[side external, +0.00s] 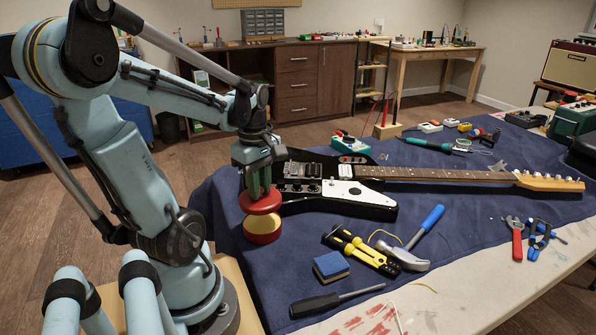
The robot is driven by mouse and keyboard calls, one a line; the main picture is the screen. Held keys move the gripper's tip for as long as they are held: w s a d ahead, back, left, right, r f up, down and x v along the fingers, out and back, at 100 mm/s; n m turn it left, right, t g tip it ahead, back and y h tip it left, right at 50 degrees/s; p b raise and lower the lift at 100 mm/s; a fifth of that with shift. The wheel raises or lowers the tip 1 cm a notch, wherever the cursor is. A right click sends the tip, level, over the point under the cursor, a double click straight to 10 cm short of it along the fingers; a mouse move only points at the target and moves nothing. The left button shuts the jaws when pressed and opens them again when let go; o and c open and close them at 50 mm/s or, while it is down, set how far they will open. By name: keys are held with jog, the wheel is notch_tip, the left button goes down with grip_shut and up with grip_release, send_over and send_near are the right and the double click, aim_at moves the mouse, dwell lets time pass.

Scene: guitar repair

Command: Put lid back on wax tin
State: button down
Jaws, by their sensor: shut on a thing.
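The wax tin (262,231) stands upright on the blue cloth, at the left edge of the guitar. It is a round red tin with a yellowish band or content at its top. The red lid (260,203) is held in my gripper (260,190), just above the tin and roughly over it. The lid looks nearly level, with the tin's pale top showing below it. I cannot tell whether their edges touch at the back. My gripper points down, and its green fingers are shut on the lid.
A black and white electric guitar (372,198) lies just right of the tin. A blue and yellow sponge (331,266), a screwdriver (318,304), yellow-black pliers (358,249) and a hammer (412,254) lie in front. The blue cloth (285,262) is bare near the tin's front.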

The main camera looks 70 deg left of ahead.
jog(key=shift+f, duration=2.95)
jog(key=shift+f, duration=0.2)
jog(key=shift+c, duration=2.3)
grip_release()
jog(key=shift+r, duration=0.1)
jog(key=shift+r, duration=3.45)
grip_shut()
